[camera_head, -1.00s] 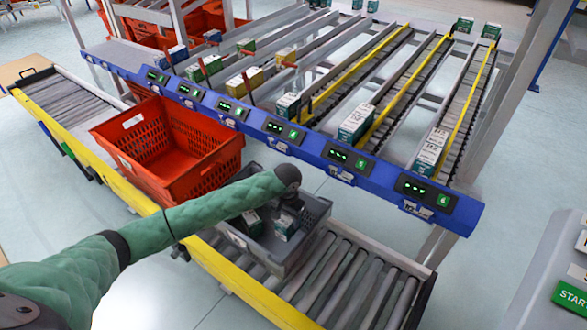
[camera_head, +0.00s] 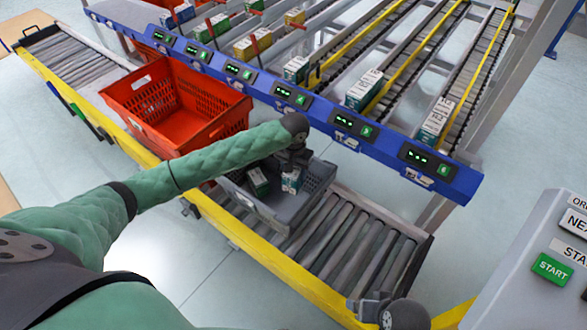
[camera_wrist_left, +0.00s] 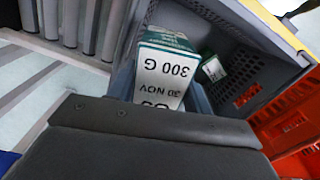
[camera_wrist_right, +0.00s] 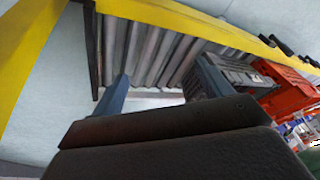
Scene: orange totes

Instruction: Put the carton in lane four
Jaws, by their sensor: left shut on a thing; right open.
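My left gripper (camera_head: 293,172) reaches down into the grey tote (camera_head: 265,209) on the roller conveyor. It is shut on a white-and-teal carton (camera_head: 291,181). In the left wrist view the carton (camera_wrist_left: 163,78) shows "300 G" and "30 NOV" on its label. A second, darker green carton (camera_head: 258,182) lies in the tote to the left of it. My right gripper (camera_wrist_right: 152,95) is open and empty, over the conveyor's near end in its wrist view. The sloping lanes hold cartons behind a blue rail (camera_head: 330,129) with lit displays. I cannot read lane numbers.
A red tote (camera_head: 176,106) stands on the conveyor left of the grey one. Free rollers (camera_head: 355,250) lie to its right. A console with a green START button (camera_head: 552,269) stands at the right. Yellow dividers (camera_head: 415,62) separate some lanes.

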